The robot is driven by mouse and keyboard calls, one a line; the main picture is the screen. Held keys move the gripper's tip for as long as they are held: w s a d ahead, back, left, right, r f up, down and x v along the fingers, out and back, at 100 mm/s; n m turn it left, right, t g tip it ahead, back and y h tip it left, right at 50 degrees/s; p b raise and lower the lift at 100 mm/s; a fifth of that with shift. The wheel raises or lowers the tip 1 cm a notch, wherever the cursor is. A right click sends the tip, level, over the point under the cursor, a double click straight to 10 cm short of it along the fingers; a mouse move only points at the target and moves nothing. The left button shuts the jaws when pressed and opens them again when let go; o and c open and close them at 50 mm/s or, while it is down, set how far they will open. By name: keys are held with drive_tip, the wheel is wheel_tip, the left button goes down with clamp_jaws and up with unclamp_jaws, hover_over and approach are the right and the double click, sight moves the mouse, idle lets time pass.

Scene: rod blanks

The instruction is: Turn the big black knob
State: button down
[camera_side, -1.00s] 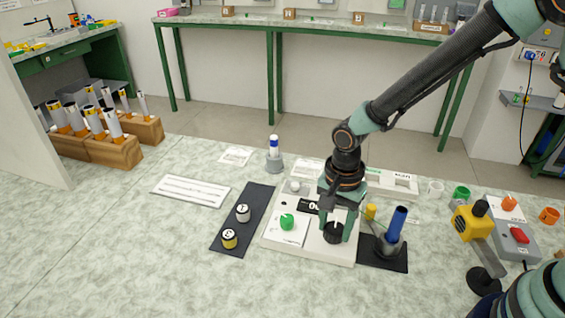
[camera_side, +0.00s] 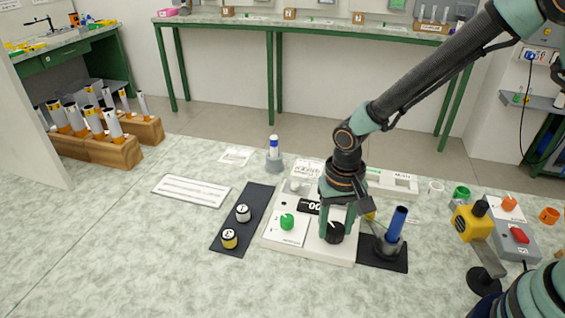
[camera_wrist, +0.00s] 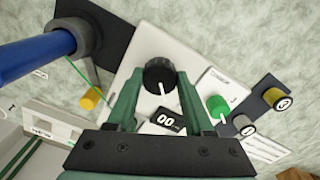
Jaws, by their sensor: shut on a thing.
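The big black knob (camera_side: 334,233) sits on the right part of a white panel (camera_side: 340,256). In the wrist view the knob (camera_wrist: 159,76) has a white pointer line and lies between my gripper's green fingers. My gripper (camera_side: 335,228) points down and is shut on the knob. The panel also carries a green knob (camera_side: 287,222) to the left and a dark display (camera_side: 310,206) behind, partly hidden by my gripper in the side view. In the wrist view the display (camera_wrist: 168,121) reads "00".
A blue rod (camera_side: 398,222) stands in a grey holder on a dark mat (camera_side: 385,262) right of the panel. A yellow piece is just behind it. Another dark mat (camera_side: 228,240) with two small cylinders lies left. A yellow device (camera_side: 472,222) stands at right.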

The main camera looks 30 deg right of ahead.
drive_tip(key=n, duration=0.5)
drive_tip(key=shift+n, duration=0.3)
drive_tip(key=n, duration=0.5)
drive_tip(key=shift+d, duration=0.1)
drive_tip(key=n, duration=0.5)
drive_tip(key=shift+n, duration=2.7)
drive_tip(key=shift+c, duration=1.4)
unclamp_jaws()
drive_tip(key=shift+r, duration=0.1)
